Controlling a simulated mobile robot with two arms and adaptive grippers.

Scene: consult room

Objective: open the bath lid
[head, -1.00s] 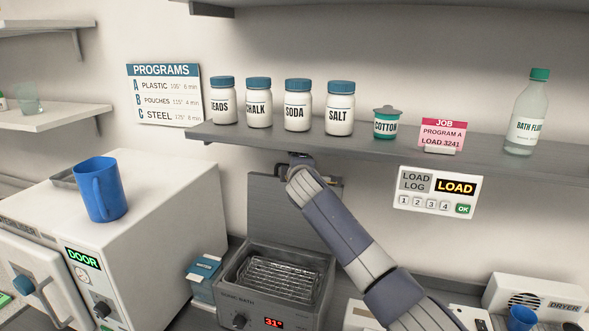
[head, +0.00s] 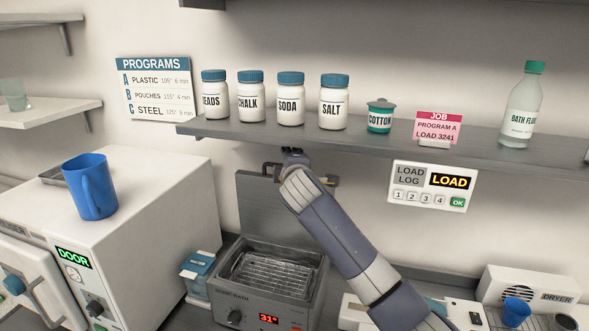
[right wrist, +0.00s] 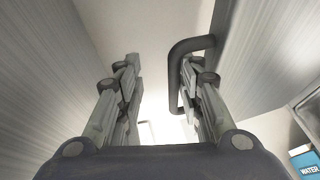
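The bath (head: 268,290) is a grey box with a red "31°" display, and a wire basket (head: 268,272) shows in its open top. Its grey lid (head: 258,212) stands upright at the back of the bath, under the shelf. The dark lid handle (head: 269,170) shows at the lid's top, partly hidden by my right gripper (head: 293,152). In the right wrist view my right gripper (right wrist: 160,85) has its fingers apart, and the handle bar (right wrist: 174,80) lies between them, close to the right finger. My left gripper is not in view.
A shelf (head: 400,150) with jars and a bottle runs just above my right gripper. A white cabinet (head: 150,230) with a blue mug (head: 90,190) stands left. A blue-white box (head: 198,272) sits beside the bath. A dryer (head: 535,285) is at right.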

